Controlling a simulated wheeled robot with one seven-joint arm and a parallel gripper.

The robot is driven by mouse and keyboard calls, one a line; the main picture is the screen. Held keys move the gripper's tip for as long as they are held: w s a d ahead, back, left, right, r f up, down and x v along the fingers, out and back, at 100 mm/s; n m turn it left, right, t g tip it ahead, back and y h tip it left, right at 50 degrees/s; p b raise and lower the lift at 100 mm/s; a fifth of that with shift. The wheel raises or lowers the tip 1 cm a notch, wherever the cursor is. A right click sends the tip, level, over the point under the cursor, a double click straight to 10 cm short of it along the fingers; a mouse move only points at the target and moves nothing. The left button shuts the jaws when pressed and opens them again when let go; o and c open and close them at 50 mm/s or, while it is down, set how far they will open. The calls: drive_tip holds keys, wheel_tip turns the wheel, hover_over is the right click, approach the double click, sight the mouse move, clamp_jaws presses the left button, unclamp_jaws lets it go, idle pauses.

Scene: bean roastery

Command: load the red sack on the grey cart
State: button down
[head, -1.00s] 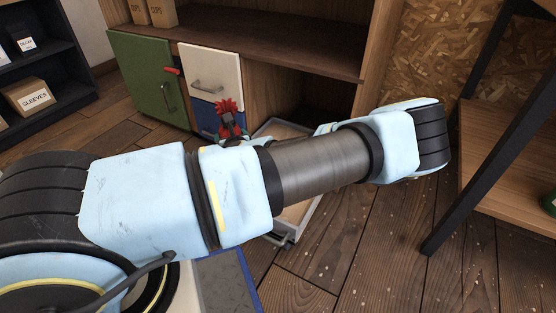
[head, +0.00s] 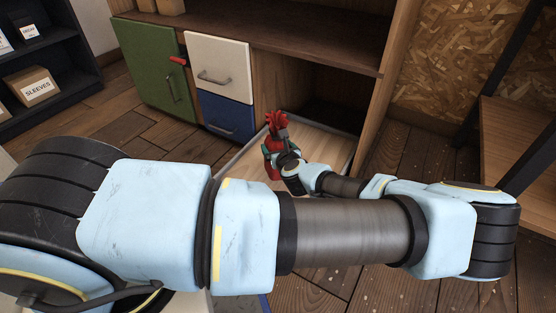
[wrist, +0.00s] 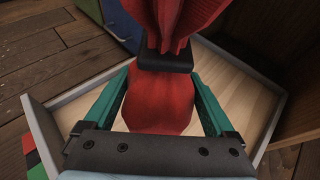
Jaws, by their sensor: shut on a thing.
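The red sack (head: 272,146) has a gathered, ruffled top and a dark band round its neck. My gripper (head: 276,153) is shut on it, and the sack is upright. In the wrist view the green fingers of my gripper (wrist: 163,78) flank the red sack (wrist: 160,108). The grey cart (head: 316,150) has a pale wooden bed and a low grey rim. The sack is over the left part of its bed in the head view. The cart's bed (wrist: 243,88) shows bare around the sack in the wrist view. I cannot tell whether the sack touches the bed.
A cabinet with a green door (head: 153,72), a white drawer (head: 218,62) and a blue drawer (head: 226,117) stands behind the cart. An open shelf bay is beside it. A wooden shelf unit (head: 515,150) stands at the right. My arm hides the cart's near side.

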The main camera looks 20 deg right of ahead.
drive_tip(key=shift+f+b, duration=0.85)
drive_tip(key=shift+f, duration=1.4)
drive_tip(key=shift+f, duration=0.25)
unclamp_jaws()
drive_tip(key=shift+r, duration=0.2)
drive_tip(key=shift+s+r, duration=0.1)
drive_tip(key=shift+s, duration=0.2)
drive_tip(key=p+v, duration=0.1)
drive_tip(key=v, duration=1)
drive_tip(key=shift+s, duration=0.2)
drive_tip(key=shift+a, duration=0.15)
